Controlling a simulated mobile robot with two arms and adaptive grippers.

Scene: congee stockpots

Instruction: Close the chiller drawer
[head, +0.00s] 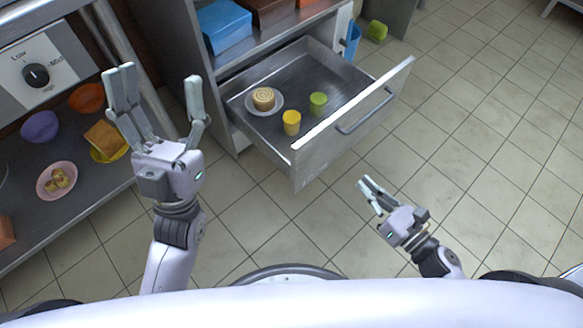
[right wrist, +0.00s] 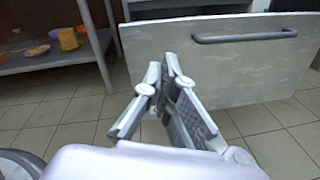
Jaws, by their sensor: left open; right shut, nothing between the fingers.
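The chiller drawer (head: 304,165) is pulled out below the counter, its front panel facing lower right with a grey bar handle (head: 366,111). Inside are a swirled roll (head: 263,97) on a white plate, a yellow cup (head: 291,122) and a green cup (head: 318,103). My right gripper (head: 368,190) is shut and empty, in front of the drawer front and apart from it in the head view. The right wrist view shows the drawer front (right wrist: 225,75) and its handle (right wrist: 245,37) beyond the fingers. My left gripper (head: 160,85) is open and empty, left of the drawer.
A shelf on the left holds a purple bowl (head: 39,126), an orange bowl (head: 86,97), a pink plate (head: 48,188) and bread (head: 104,138). A blue box (head: 223,26) sits above the drawer. Tiled floor (head: 480,180) is clear at right.

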